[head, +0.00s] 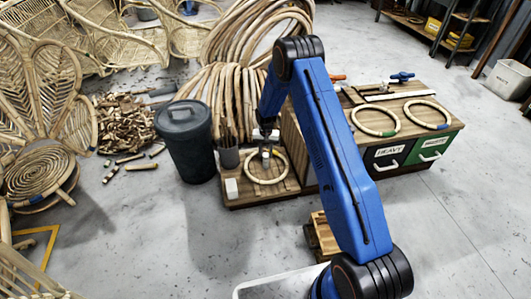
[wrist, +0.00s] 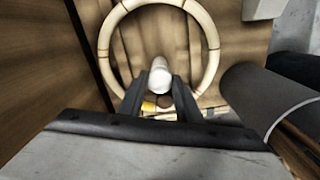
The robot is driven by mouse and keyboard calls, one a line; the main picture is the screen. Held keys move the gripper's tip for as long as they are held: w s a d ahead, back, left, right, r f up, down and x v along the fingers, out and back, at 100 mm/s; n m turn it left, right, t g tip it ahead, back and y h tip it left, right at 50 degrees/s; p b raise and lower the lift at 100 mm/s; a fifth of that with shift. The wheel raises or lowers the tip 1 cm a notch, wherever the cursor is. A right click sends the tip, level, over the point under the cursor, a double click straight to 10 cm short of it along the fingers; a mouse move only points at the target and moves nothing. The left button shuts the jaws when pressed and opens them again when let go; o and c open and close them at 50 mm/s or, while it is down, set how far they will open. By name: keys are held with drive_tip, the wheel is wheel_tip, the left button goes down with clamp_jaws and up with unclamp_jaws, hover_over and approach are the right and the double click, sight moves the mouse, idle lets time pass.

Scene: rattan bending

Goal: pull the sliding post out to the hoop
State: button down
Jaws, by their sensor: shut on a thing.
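The hoop (head: 268,183) is a pale rattan ring lying flat on a low wooden board. In the wrist view the hoop (wrist: 103,45) rings the sliding post (wrist: 160,73), a pale round-topped peg. The post stands inside the ring, with a clear gap to the hoop's left and right sides. My gripper (wrist: 163,92) is shut on the post from above. In the head view my gripper (head: 265,152) is small and partly hides the post. The near side of the hoop and the post's foot are hidden by my fingers in the wrist view.
A lidded bin (head: 184,145) is further left. A bench with two hoops (head: 375,133) and labelled drawers (head: 385,158) stands right. Bent rattan coils (head: 225,85) rise behind.

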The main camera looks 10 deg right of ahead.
drive_tip(key=s, duration=1.1)
drive_tip(key=shift+s, duration=0.25)
drive_tip(key=c, duration=1.3)
unclamp_jaws()
drive_tip(key=shift+r, duration=8.7)
